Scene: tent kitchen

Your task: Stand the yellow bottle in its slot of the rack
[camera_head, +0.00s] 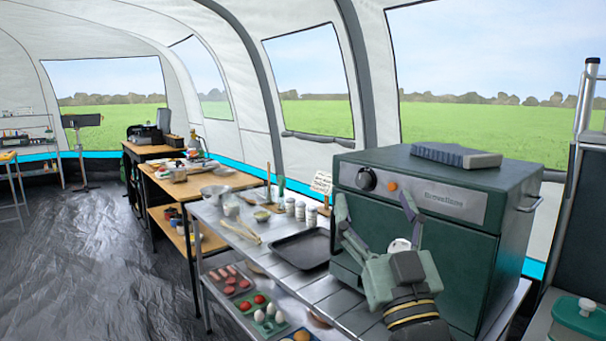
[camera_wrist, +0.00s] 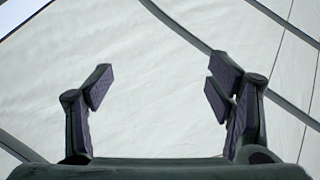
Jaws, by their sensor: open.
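My gripper (camera_head: 374,207) is raised in front of the dark green oven at the right of the head view, fingers pointing up and spread apart. It is open and empty. In the wrist view the open fingers (camera_wrist: 160,80) frame only the pale tent wall and dark tent poles. I cannot make out the yellow bottle or its slotted rack in either view.
The green oven (camera_head: 468,240) stands on the metal table, with a grey block (camera_head: 456,155) on top. A black tray (camera_head: 302,249), several small jars and a steel bowl (camera_head: 216,194) lie left of it. Food trays fill the shelf below. The dark floor (camera_head: 90,260) at left is clear.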

